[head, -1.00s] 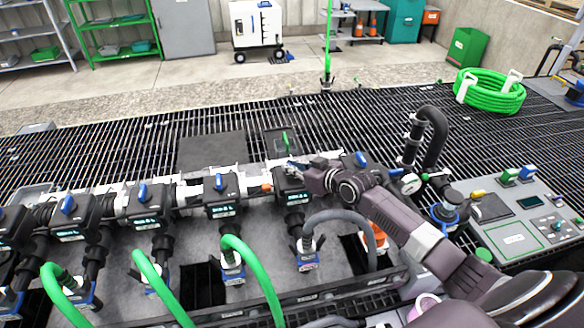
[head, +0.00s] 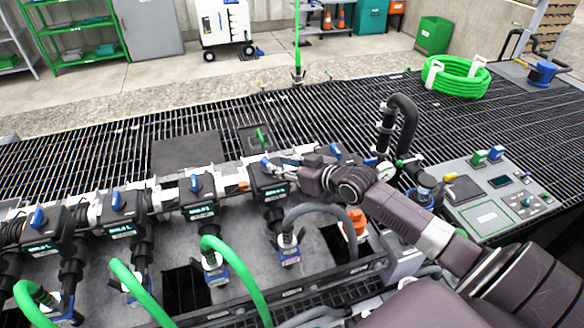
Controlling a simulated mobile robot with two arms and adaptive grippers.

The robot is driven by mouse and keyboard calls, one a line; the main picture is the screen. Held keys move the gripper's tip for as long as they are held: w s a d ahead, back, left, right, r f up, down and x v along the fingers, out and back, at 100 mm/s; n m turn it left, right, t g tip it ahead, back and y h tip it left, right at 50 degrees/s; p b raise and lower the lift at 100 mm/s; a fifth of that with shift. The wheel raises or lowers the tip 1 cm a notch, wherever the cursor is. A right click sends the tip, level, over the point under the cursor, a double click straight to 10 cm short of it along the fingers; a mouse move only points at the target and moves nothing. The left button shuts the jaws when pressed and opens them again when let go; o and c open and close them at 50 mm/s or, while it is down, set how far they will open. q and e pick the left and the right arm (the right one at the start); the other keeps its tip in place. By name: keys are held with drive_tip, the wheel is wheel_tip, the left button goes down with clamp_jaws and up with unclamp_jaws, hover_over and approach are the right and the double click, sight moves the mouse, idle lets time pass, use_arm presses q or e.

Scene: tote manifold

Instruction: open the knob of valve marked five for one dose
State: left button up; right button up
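A row of black valve units with small lit displays and blue knobs runs along the manifold. My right gripper (head: 274,164) is at the blue knob (head: 265,163) on top of one black valve unit (head: 268,183), right of the middle of the row. Its fingertips are beside or around this knob; whether they grip it cannot be told. The markings are too small to read, so I cannot tell which valve is five. Other blue knobs show on the units to the left (head: 195,182) and on the right (head: 335,151). My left gripper is not in view.
Green hoses (head: 236,262) and a grey hose (head: 318,209) rise in front of the valves. A control panel (head: 488,216) with buttons is at the right, near a black bent pipe (head: 407,125). A coiled green hose (head: 457,78) lies on the grating behind.

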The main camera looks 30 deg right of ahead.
drive_tip(key=shift+v, duration=2.45)
idle(0.9)
